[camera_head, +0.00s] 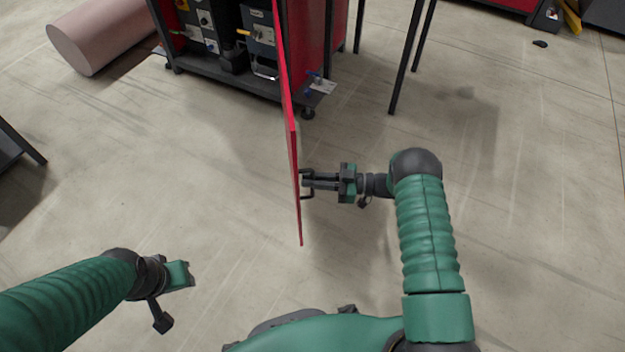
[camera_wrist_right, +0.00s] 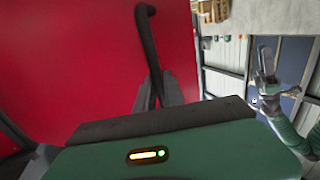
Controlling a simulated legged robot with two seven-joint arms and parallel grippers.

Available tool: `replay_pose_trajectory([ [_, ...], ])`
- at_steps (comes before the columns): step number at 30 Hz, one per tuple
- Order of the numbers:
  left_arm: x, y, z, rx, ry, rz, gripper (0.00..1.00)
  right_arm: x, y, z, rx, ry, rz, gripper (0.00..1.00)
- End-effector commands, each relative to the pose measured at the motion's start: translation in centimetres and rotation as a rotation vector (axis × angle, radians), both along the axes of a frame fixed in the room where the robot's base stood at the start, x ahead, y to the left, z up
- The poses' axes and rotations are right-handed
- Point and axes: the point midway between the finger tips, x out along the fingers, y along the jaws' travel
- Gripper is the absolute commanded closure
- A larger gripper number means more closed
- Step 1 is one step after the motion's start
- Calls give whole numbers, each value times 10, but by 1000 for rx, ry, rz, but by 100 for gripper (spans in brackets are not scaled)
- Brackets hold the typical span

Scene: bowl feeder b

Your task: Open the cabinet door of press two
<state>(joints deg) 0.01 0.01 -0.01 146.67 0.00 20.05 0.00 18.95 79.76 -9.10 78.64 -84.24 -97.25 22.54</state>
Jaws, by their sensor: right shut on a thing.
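The red cabinet door (camera_head: 289,130) stands swung out from the cabinet, seen nearly edge-on in the head view. Its red face (camera_wrist_right: 70,60) fills the left of the right wrist view. A dark bar handle (camera_wrist_right: 147,40) is fixed to that face. My right gripper (camera_head: 306,181) is at the door's right side near its free end, shut on the handle. The handle also shows in the head view (camera_head: 308,195). My left gripper (camera_head: 188,273) is at lower left, away from the door; its fingers are not clear.
The open cabinet (camera_head: 225,75) holds dark machine units and stands on castors. A pinkish cylinder (camera_head: 100,35) lies on the floor at upper left. Thin dark legs (camera_head: 405,60) stand right of the cabinet. The floor around the door is mostly clear.

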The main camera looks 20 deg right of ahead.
Motion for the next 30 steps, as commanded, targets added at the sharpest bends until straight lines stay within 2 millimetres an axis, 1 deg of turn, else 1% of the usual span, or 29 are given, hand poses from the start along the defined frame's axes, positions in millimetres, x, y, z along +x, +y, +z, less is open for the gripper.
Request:
replay_pose_trajectory([
  [4,0,0,0,0,0,0,64,0,-1,-1,1,2,-2,100],
  [5,0,0,0,0,0,0,64,0,-2,-1,1,2,-2,83],
  [6,0,0,0,0,0,0,64,0,-2,-1,2,1,-2,78],
  [14,0,0,0,0,0,0,64,0,-2,0,2,0,-2,78],
  [17,0,0,2,0,0,0,64,-2,-6,1,1,0,-3,78],
  [20,0,0,8,0,0,0,64,-7,-21,1,0,1,-6,78],
  [23,0,0,16,0,0,0,64,-18,-45,2,0,1,-6,78],
  [24,0,0,19,0,0,0,64,-22,-56,2,0,1,-7,78],
  [30,0,0,29,0,0,0,64,-46,-110,0,2,1,-5,78],
])
